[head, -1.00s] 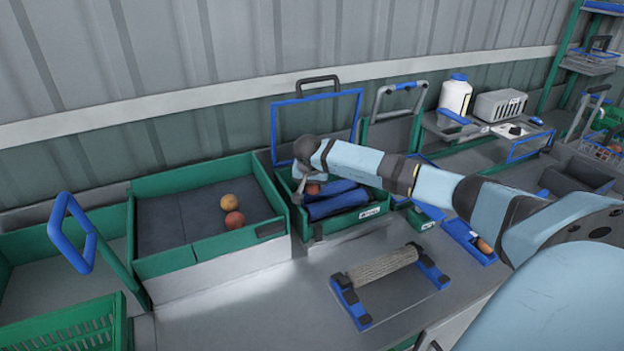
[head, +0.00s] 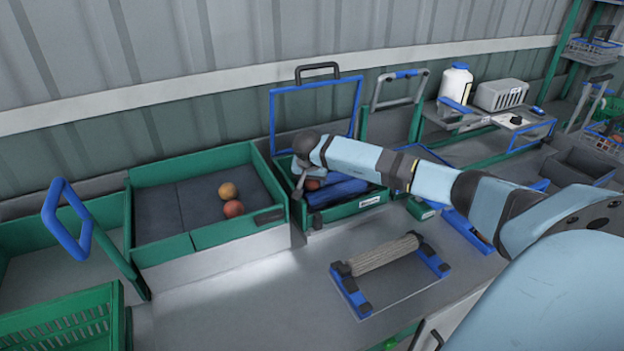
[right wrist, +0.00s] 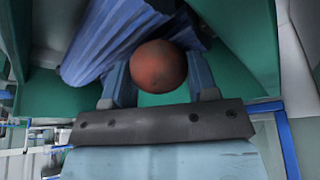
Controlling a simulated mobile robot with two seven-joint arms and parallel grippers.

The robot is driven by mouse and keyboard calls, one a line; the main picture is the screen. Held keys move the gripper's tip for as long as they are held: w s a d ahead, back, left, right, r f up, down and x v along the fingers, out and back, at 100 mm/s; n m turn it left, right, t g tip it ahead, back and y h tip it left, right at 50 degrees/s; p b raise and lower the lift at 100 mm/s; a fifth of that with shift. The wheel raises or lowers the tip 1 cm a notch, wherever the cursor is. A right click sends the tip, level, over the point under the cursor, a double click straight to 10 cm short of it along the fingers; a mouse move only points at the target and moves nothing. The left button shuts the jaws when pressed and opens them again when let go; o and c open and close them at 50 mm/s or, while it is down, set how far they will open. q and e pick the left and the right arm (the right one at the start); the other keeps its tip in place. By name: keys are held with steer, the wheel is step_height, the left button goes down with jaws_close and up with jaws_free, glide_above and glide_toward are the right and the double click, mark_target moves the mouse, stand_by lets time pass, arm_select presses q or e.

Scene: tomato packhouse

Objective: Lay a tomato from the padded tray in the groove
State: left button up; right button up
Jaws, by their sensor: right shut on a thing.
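My right gripper (head: 301,186) is over the small green crate (head: 345,213) that holds blue padded rolls (head: 338,191). It is shut on a reddish tomato (right wrist: 158,66), which shows between both fingers in the right wrist view. The same tomato (head: 312,184) is partly hidden by the gripper in the head view. A blue roll (right wrist: 115,42) lies right behind the tomato; whether they touch I cannot tell. The large green tray (head: 165,254) has a dark grey padded floor. On it lie an orange tomato (head: 228,190) and a redder tomato (head: 234,209). My left gripper is not in view.
A beige ribbed roller (head: 383,252) on blue end brackets stands on the bench in front. A blue upright frame (head: 272,125) rises behind the small crate. A green slatted crate (head: 60,325) is at lower left. The grey bench left of the roller is clear.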

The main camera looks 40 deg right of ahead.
steer(key=shift+f, duration=0.15)
steer(key=o, duration=0.8)
steer(key=c, duration=0.3)
steer(key=shift+c, duration=0.2)
steer(key=shift+r+p, duration=1.85)
steer(key=shift+r, duration=1.65)
steer(key=shift+s+f, duration=0.1)
